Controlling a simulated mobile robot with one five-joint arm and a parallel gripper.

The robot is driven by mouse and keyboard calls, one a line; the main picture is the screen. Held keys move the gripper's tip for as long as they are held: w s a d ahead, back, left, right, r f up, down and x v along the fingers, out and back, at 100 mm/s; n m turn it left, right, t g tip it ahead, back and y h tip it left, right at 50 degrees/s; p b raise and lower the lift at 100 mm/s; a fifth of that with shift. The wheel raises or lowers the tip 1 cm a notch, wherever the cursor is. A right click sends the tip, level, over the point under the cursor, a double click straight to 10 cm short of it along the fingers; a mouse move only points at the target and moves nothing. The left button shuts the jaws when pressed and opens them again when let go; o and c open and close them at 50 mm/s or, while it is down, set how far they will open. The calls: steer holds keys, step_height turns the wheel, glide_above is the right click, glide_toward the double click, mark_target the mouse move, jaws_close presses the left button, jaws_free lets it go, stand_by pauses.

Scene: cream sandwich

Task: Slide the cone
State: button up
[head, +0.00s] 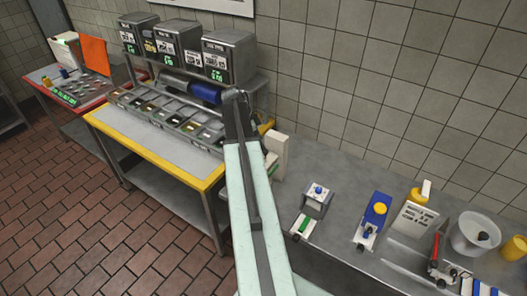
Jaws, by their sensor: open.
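I cannot make out a clear cone in the head view. A small yellow-orange piece (417,197) stands behind a white sign on the grey counter; its shape is too small to tell. My pale arm rises through the middle of the picture to a dark joint in front of the steel shelf. My gripper's fingers do not show; they may be hidden behind the arm. Another yellow bit (267,125) shows just right of the arm's dark joint, partly hidden.
The grey counter (340,190) carries a device with a blue knob (319,190), a blue-and-yellow device (375,215), a white bowl (474,236) and a yellow cup (515,248). A yellow-edged table (160,135) with food bins stands left. Brick floor (60,220) is free at lower left.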

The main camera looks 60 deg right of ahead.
steer(key=b+x, duration=0.3)
steer(key=x, duration=0.2)
steer(key=shift+f+b, duration=0.2)
steer(key=shift+b, duration=0.1)
steer(key=shift+r, duration=0.1)
jaws_close()
stand_by(0.9)
